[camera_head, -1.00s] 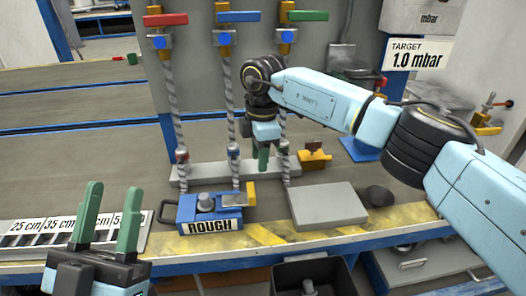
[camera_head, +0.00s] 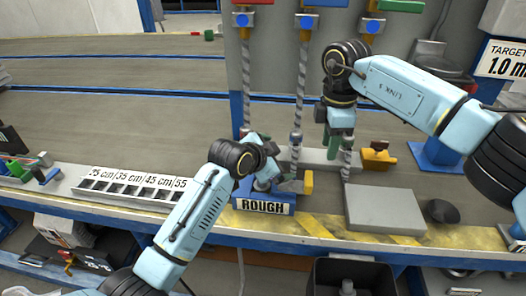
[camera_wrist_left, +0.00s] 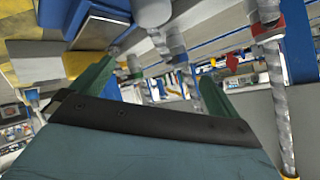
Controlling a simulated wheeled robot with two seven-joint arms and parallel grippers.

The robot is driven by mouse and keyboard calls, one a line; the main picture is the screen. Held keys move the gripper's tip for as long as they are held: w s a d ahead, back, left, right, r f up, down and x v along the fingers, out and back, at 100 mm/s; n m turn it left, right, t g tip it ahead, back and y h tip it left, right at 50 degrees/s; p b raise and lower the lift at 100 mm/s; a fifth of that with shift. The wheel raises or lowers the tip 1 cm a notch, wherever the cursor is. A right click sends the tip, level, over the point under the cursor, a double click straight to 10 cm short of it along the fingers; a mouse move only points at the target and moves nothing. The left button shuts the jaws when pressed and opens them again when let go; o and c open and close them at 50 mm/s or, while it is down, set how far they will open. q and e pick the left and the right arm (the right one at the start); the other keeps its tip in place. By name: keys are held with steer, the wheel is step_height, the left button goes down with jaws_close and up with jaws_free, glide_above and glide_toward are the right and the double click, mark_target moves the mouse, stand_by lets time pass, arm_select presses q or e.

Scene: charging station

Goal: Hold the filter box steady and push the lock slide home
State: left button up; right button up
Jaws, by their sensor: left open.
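The blue filter box (camera_head: 264,207), labelled ROUGH, sits near the front edge of the bench. Its yellow slide piece (camera_head: 308,183) shows at its right end. My left gripper (camera_head: 284,171) is over the box's top, and my wrist hides part of the box and the contact. In the left wrist view its green fingers (camera_wrist_left: 152,82) are spread apart with nothing clearly between them. My right gripper (camera_head: 341,147) hangs pointing down behind and to the right of the box, apart from it. Its finger gap cannot be made out.
Braided hoses (camera_head: 300,85) come down behind the box. A flat grey block (camera_head: 385,210) lies to the right with a dark knob (camera_head: 440,211) beside it. A yellow fitting (camera_head: 377,156) stands behind. A slotted length tray (camera_head: 125,190) lies left. A dark bin (camera_head: 352,275) stands below the front edge.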

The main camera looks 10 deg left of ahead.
mark_target(263, 189)
arm_select(q)
steer(key=shift+w+d+m+g+y, duration=0.15)
steer(key=shift+w+m+g+y, duration=0.35)
steer(key=shift+g, duration=0.5)
steer(key=shift+w+m+g, duration=0.2)
steer(key=shift+m+g, duration=0.4)
steer(key=shift+g, duration=0.1)
steer(key=shift+s+a+r+m+g+y, duration=0.1)
steer(key=shift+m+g+y, duration=0.2)
steer(key=shift+g, duration=0.15)
steer(key=shift+s+a+r+m+g+y, duration=0.1)
steer(key=shift+m+g+y, duration=0.15)
steer(key=shift+g, duration=0.2)
steer(key=s+a+r+m+g+y, duration=0.1)
steer(key=g, duration=0.1)
steer(key=s+a+r+m+g+y, duration=0.1)
steer(key=s+g+y, duration=0.1)
steer(key=shift+a+r, duration=0.15)
steer(key=shift+r, duration=0.15)
steer(key=shift+s+a+r+m+g+y, duration=0.25)
steer(key=shift+s+a+g, duration=0.05)
steer(key=shift+s+g, duration=0.1)
step_height(263, 189, down, 13)
steer(key=shift+f, duration=0.1)
steer(key=shift+c, duration=0.4)
